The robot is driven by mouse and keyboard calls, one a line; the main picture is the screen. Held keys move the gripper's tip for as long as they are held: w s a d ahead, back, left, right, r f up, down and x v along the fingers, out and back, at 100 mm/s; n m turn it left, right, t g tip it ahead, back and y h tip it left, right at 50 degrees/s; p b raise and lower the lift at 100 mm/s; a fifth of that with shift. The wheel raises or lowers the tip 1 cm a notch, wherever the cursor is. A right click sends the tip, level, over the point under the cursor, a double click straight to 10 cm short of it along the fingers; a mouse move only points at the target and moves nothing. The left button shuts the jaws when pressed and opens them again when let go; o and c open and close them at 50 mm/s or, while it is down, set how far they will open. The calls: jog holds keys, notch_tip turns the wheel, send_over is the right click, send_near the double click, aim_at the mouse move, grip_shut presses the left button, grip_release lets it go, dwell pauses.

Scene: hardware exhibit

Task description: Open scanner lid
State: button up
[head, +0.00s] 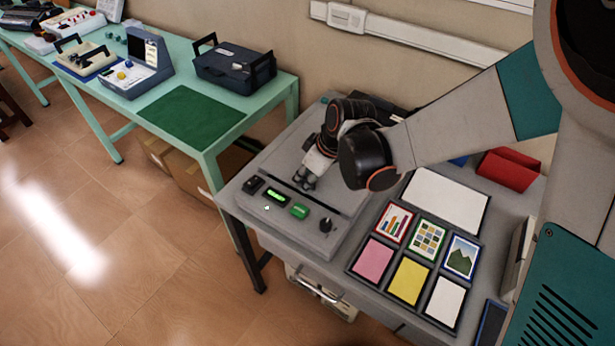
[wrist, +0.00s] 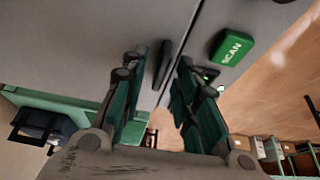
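The grey scanner (head: 292,228) sits on the near table, its flat lid (head: 272,158) down, with a dark seam along the lid's front edge. Its front panel carries a green-lit display (head: 277,197), a green button (head: 300,211) and a dark knob (head: 326,225). My gripper (head: 306,181) points down at the lid's front edge. In the wrist view, my gripper (wrist: 161,62) has its fingers apart, with a dark handle-like tab (wrist: 162,66) between them at the seam. Whether the fingers touch it I cannot tell. The green SCAN button (wrist: 232,46) is right of the fingers. My arm hides the lid's back right.
Right of the scanner lies a tray of framed cards (head: 410,256) below a white sheet (head: 446,199). A red object (head: 507,169) stands behind. A green table (head: 150,100) at left holds a dark case (head: 234,68) and other devices. Floor in front is clear.

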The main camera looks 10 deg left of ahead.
grip_shut()
jog(key=shift+r, duration=0.1)
